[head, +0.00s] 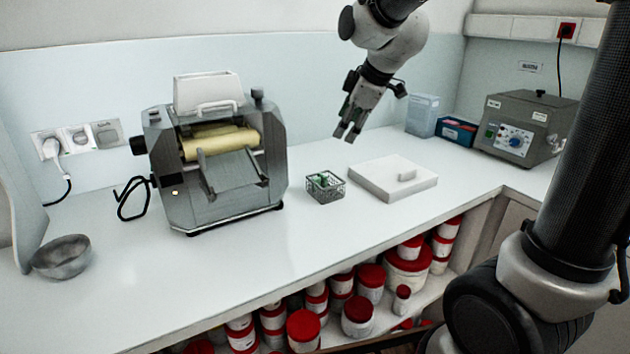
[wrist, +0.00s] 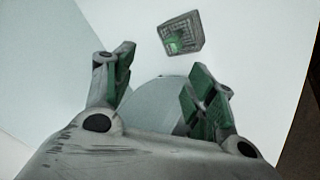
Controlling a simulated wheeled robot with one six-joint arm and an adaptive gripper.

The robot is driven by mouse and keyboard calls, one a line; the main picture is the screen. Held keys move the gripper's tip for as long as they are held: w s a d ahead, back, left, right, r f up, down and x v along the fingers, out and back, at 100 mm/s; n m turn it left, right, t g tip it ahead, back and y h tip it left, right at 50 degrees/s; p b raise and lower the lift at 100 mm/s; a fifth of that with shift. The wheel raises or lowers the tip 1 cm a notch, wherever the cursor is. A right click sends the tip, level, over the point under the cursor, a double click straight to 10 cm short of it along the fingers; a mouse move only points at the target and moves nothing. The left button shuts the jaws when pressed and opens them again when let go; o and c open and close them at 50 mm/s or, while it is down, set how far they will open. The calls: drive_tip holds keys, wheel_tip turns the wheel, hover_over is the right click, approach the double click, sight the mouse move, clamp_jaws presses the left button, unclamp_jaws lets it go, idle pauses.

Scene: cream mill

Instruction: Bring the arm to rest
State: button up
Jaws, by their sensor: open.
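My gripper (head: 348,131) hangs above the back of the white counter, between the roller mill (head: 207,160) and the grey control box. It points down and its jaws are apart with nothing between them. In the wrist view the two green-padded fingers (wrist: 158,88) are spread. A small wire basket (head: 325,186) with something green in it stands on the counter below and to the left of my gripper. It also shows in the wrist view (wrist: 181,34), beyond the fingertips.
A white slab (head: 393,180) with a small white piece on it lies right of the basket. A grey control box (head: 523,127), a blue box (head: 456,130) and a pale box (head: 423,115) stand at the back right. A bowl (head: 62,257) sits far left. The front of the counter is clear.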

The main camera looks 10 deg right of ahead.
drive_tip(key=s+d+m, duration=0.4)
drive_tip(key=s, duration=0.5)
drive_tip(key=s+d+m+g+h, duration=0.1)
drive_tip(key=s+d+m, duration=0.3)
drive_tip(key=s, duration=0.5)
drive_tip(key=s+d+f+m+g+h, duration=0.1)
drive_tip(key=s+d+m, duration=0.4)
drive_tip(key=s, duration=0.4)
drive_tip(key=shift+m, duration=0.3)
